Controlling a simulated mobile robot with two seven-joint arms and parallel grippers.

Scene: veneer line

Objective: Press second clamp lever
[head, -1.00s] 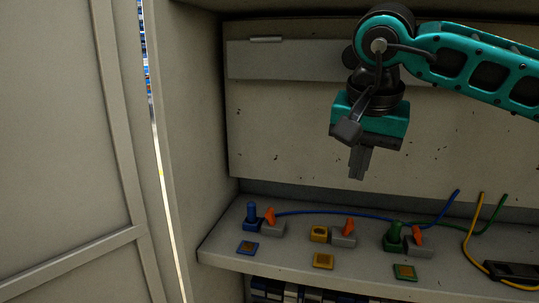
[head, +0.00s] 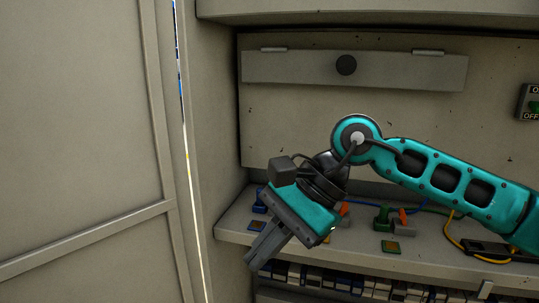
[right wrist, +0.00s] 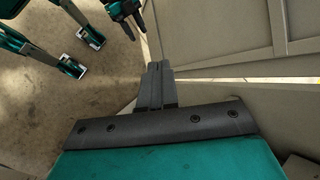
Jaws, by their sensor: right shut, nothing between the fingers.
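Orange clamp levers sit on grey blocks along a shelf in the head view. The middle orange lever (head: 344,209) shows just right of my right gripper's body, which hides most of its block. The right orange lever (head: 403,216) stands beside the green plug (head: 383,217). The left lever is hidden behind my right arm; the blue plug (head: 260,204) beside it partly shows. My right gripper (head: 252,262) is shut and empty, tilted down and left in front of the shelf edge. In the right wrist view its fingers (right wrist: 159,68) are together. My left gripper (right wrist: 137,20) seems to show small at the top there.
Below are rows of small modules (head: 375,287). A cabinet wall (head: 215,120) stands close on the left. An OFF switch box (head: 530,103) is at the right edge.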

